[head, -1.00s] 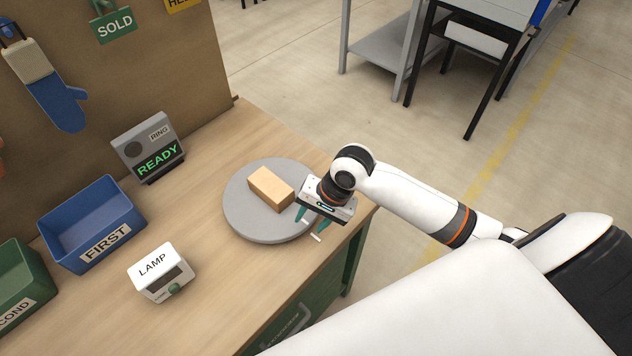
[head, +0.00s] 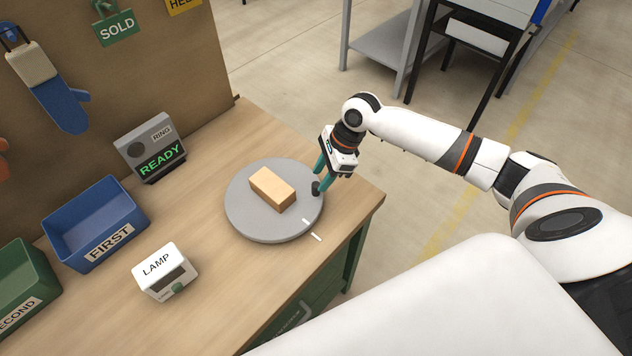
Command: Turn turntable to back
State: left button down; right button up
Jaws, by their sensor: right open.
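The grey round turntable (head: 250,222) lies on the wooden table near its right corner. A tan brick (head: 272,188) rests on it, set diagonally. A small dark knob (head: 316,187) shows at the turntable's right rim. A white line marks the turntable's front-right edge, and a second white mark is on the table just outside it. My right gripper (head: 320,177) is open at the right rim, fingers pointing down close to the knob. I cannot tell whether they touch it or are around it. My left gripper is not in view.
A white LAMP box (head: 165,273), a blue FIRST bin (head: 92,225), a green SECOND bin (head: 25,285) and a grey READY sign box (head: 150,145) stand left of the turntable. A brown board rises behind.

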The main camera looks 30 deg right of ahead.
aim_at(317, 184)
jog(key=shift+x, duration=2.3)
jog(key=shift+r, duration=0.1)
grip_shut()
